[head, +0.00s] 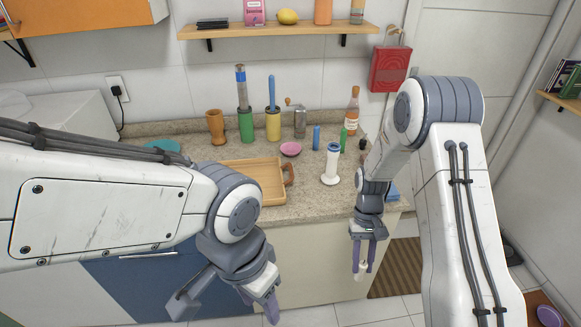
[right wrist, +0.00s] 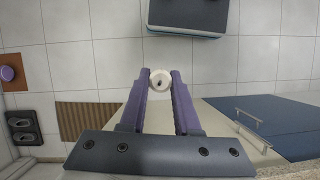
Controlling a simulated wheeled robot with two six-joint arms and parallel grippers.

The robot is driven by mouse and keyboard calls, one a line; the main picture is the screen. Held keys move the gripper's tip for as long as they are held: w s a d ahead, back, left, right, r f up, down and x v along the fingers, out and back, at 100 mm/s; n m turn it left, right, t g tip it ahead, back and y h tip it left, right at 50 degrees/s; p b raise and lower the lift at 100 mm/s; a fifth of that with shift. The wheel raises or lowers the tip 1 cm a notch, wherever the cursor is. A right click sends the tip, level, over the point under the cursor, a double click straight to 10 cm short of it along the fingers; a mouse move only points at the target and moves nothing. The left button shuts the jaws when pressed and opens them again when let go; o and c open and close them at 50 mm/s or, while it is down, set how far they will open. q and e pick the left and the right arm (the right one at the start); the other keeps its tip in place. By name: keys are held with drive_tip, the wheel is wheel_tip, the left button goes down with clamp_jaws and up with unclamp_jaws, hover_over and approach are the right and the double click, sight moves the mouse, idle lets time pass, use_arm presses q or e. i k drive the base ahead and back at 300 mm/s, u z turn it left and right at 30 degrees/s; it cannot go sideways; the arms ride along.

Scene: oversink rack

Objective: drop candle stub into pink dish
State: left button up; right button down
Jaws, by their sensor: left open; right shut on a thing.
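A small pink dish (head: 290,149) sits on the countertop, behind the wooden tray's right side. My right gripper (head: 363,266) is shut on the white candle stub (right wrist: 160,78), which has a dark wick mark at its centre. It holds the stub in front of and below the counter edge, over the floor, well apart from the dish. The stub shows only small between the fingers in the head view. My left gripper (head: 226,306) is open and empty at the bottom of the head view, in front of the cabinets.
A wooden tray (head: 238,165) lies on the counter in front of the dish. A white stand-like object (head: 331,168) stands right of the dish, with a blue cylinder (head: 316,138) and a bottle (head: 351,110) behind. Green (head: 246,126) and yellow (head: 273,126) cups stand behind left.

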sight(289, 151)
drive_tip(key=k, duration=0.35)
drive_tip(key=z, duration=1.15)
drive_tip(key=i, duration=0.9)
drive_tip(key=u, duration=0.8)
